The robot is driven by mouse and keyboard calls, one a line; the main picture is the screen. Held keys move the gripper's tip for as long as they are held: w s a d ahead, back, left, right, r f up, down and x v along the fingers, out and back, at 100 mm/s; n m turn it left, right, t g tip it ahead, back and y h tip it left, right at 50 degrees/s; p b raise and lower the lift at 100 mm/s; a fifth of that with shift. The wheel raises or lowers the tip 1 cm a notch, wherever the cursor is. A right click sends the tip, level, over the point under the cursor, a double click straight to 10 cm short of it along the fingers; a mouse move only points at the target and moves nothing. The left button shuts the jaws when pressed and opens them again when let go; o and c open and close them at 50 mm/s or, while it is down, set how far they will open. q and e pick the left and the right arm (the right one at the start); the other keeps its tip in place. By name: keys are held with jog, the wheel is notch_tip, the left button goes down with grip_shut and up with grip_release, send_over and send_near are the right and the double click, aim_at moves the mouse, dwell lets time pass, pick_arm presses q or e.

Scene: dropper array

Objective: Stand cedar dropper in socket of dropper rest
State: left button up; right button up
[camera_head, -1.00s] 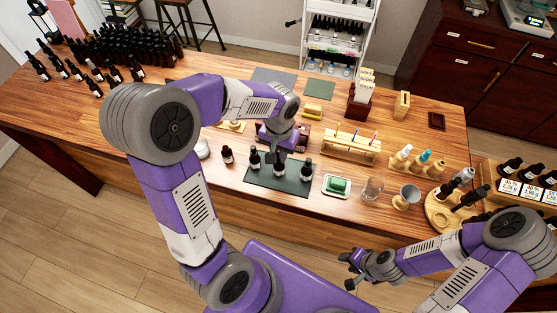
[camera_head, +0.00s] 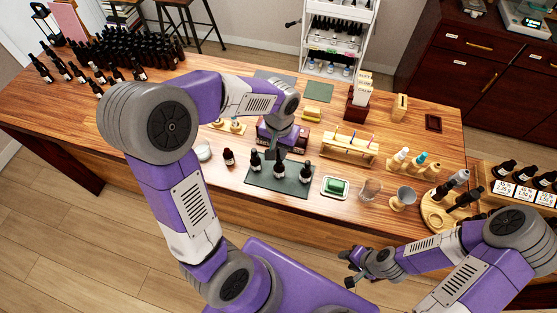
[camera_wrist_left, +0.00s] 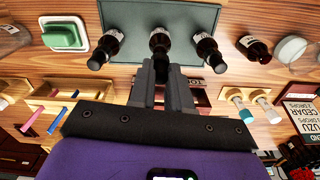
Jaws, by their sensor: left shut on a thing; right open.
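My left gripper (camera_head: 280,152) is shut at the top of the middle dark bottle (camera_head: 278,170). In the left wrist view its fingers (camera_wrist_left: 163,78) close on what seems to be the cedar dropper, mostly hidden between them. The middle bottle (camera_wrist_left: 160,42) stands between two other dark bottles on a dark green mat (camera_head: 257,187). A small wooden stand (camera_wrist_left: 240,93) with a pale and a teal-topped piece, likely the dropper rest, lies beyond; it shows partly behind my arm in the head view (camera_head: 230,126). My right gripper (camera_head: 352,266) is open and empty, off the table's front.
A wooden rack (camera_head: 348,148) with coloured sticks stands behind the mat. A green block in a white dish (camera_head: 335,187), a glass (camera_head: 371,190) and a metal cup (camera_head: 403,197) stand to the right. A loose dark bottle (camera_head: 229,157) and a white jar (camera_head: 204,152) stand left.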

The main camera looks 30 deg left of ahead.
pick_arm(q)
notch_tip(320, 180, up, 6)
jog(key=p, duration=0.4)
jog(key=shift+r, duration=0.15)
dwell(1.2)
